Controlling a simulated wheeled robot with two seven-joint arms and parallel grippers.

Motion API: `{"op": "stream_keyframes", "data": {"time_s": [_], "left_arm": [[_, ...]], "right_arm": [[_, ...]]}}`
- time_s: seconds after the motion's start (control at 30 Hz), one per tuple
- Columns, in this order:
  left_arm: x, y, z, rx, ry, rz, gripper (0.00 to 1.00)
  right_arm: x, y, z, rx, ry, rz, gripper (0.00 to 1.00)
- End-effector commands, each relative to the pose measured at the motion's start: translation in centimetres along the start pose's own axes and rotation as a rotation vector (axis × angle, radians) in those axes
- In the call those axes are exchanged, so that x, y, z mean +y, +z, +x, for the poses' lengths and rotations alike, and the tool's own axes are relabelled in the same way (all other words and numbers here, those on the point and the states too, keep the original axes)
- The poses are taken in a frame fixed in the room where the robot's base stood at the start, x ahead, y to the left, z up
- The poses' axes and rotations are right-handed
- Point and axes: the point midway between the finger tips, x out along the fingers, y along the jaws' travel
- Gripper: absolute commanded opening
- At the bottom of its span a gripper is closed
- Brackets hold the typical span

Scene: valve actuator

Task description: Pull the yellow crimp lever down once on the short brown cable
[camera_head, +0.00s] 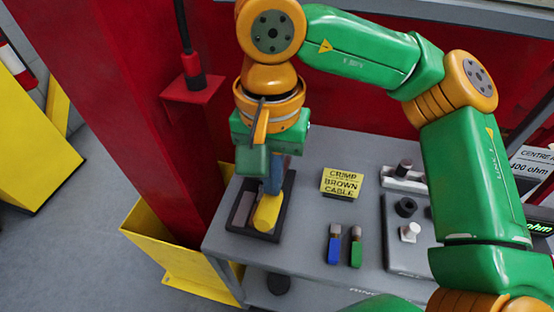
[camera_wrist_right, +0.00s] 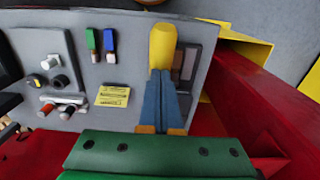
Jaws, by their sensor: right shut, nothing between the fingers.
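The yellow crimp lever (camera_head: 266,213) stands out over a dark tray-like base (camera_head: 246,228) at the left end of the grey table. In the wrist view the lever (camera_wrist_right: 162,45) lies straight beyond my fingertips. My right gripper (camera_head: 273,188) points down with its blue fingers together and empty. Its tips are at the rear end of the lever; I cannot tell whether they touch it. The fingers also show in the wrist view (camera_wrist_right: 161,76). I cannot make out a short brown cable. My left gripper is not in view.
A yellow sign reading "CRIMP BROWN CABLE" (camera_head: 342,183) stands right of the base. A blue piece (camera_head: 334,246) and a green piece (camera_head: 356,247) lie in front of it. A grey panel with knobs (camera_head: 408,262) is farther right. A red column (camera_head: 125,100) rises at the left.

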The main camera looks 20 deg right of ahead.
Motion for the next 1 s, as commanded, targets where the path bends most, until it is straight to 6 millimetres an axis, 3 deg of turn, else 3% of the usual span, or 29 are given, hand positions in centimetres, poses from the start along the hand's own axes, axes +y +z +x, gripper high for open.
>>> {"op": "stream_keyframes", "data": {"time_s": [1.0], "left_arm": [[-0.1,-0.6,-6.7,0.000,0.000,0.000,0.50]], "right_arm": [[0.0,0.0,-7.5,-0.002,-0.001,0.000,0.00]]}}
